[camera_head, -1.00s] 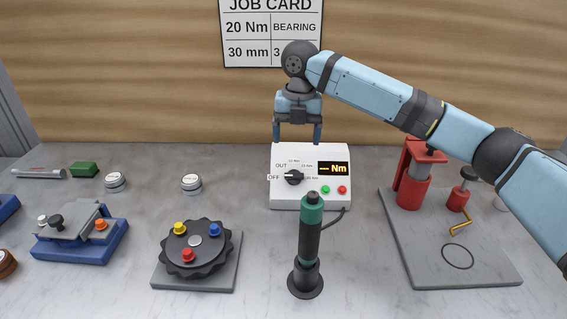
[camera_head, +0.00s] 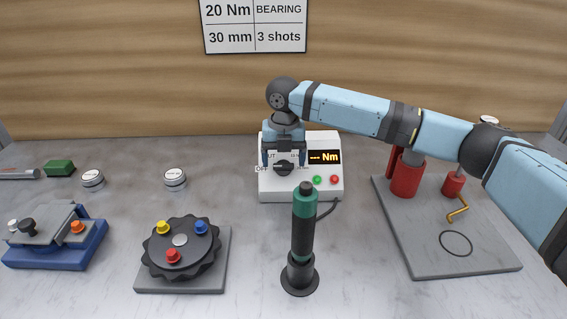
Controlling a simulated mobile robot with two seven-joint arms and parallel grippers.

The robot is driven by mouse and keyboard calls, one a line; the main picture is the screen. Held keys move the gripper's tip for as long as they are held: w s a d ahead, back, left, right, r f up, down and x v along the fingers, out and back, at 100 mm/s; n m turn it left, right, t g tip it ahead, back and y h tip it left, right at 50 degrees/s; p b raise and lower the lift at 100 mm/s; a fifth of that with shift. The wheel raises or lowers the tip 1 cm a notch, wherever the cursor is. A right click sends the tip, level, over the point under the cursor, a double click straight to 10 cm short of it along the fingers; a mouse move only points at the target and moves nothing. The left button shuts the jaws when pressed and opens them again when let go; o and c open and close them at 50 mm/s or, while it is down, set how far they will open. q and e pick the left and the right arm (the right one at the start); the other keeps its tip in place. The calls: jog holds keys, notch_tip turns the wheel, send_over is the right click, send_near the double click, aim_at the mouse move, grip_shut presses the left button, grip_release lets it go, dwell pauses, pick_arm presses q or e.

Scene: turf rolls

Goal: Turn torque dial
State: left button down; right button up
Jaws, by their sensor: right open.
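The white torque control box (camera_head: 300,193) stands at the back middle of the bench. Its display (camera_head: 325,157) reads "--- Nm" in yellow. The black torque dial (camera_head: 284,169) is on the box's left part, its pointer toward the OFF label at the left. My right gripper (camera_head: 284,160) is open, pointing down, with its two fingers left and right of the dial in the picture. I cannot tell whether they touch it. The gripper hides part of the dial's labels. My left gripper is not in view.
A green and black driver (camera_head: 303,232) stands in front of the box. A dark turntable (camera_head: 181,248) with coloured knobs is left of it. A red press (camera_head: 405,178) on a grey plate is at right. A job card (camera_head: 254,22) hangs behind, reading 20 Nm, bearing, 30 mm, 3 shots.

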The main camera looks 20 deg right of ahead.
jog(key=shift+f, duration=0.75)
jog(key=c, duration=0.9)
jog(key=shift+r, duration=0.1)
